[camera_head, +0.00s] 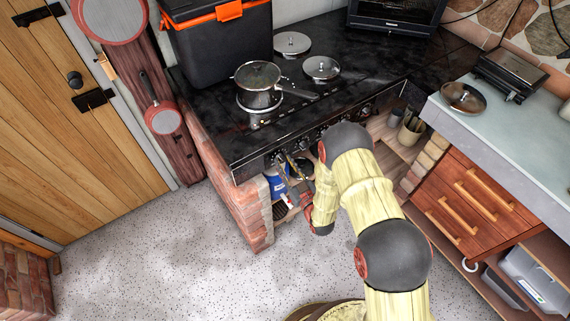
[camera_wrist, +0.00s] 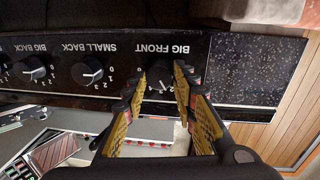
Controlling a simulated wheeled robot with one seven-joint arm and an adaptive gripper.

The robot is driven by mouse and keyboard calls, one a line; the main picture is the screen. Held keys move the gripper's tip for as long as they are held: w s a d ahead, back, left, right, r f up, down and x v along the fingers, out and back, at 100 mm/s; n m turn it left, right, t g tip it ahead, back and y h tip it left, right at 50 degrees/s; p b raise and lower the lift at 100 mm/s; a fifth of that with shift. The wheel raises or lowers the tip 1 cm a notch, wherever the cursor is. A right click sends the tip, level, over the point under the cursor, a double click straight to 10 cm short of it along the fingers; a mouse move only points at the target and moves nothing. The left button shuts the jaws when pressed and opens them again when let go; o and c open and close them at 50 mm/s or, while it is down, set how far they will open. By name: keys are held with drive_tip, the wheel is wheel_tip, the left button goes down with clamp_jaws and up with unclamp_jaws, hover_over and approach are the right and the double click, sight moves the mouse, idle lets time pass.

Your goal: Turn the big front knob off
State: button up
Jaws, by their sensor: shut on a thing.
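The big front knob (camera_wrist: 161,80) is a dark round knob with a pale pointer line, under the words BIG FRONT on the black control panel (camera_wrist: 240,95). The wrist view shows it upside down, with the pointer slanting among the dial marks; the exact setting is hard to read. My gripper (camera_wrist: 160,76) has one finger on each side of the knob and is shut on it. In the head view my gripper (camera_head: 292,168) is at the left part of the stove front, and the knob is largely hidden there.
The small back knob (camera_wrist: 87,71) and big back knob (camera_wrist: 34,69) are beside it on the panel. A lidded pot (camera_head: 258,84) stands on the black stovetop (camera_head: 345,95). Shelves with items lie below the panel. The speckled floor (camera_head: 180,255) is clear at left.

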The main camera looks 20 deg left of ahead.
drive_tip(key=shift+n+b, duration=0.3)
drive_tip(key=n+b, duration=0.5)
drive_tip(key=shift+f+y, duration=0.25)
drive_tip(key=shift+y, duration=0.15)
drive_tip(key=n+b, duration=0.2)
drive_tip(key=n, duration=0.2)
drive_tip(key=shift+b, duration=0.4)
drive_tip(key=shift+n+y+b, duration=0.3)
drive_tip(key=shift+n+b, duration=0.65)
drive_tip(key=shift+n, duration=0.65)
drive_tip(key=o, duration=1.1)
drive_tip(key=shift+o, duration=0.2)
drive_tip(key=v, duration=1.2)
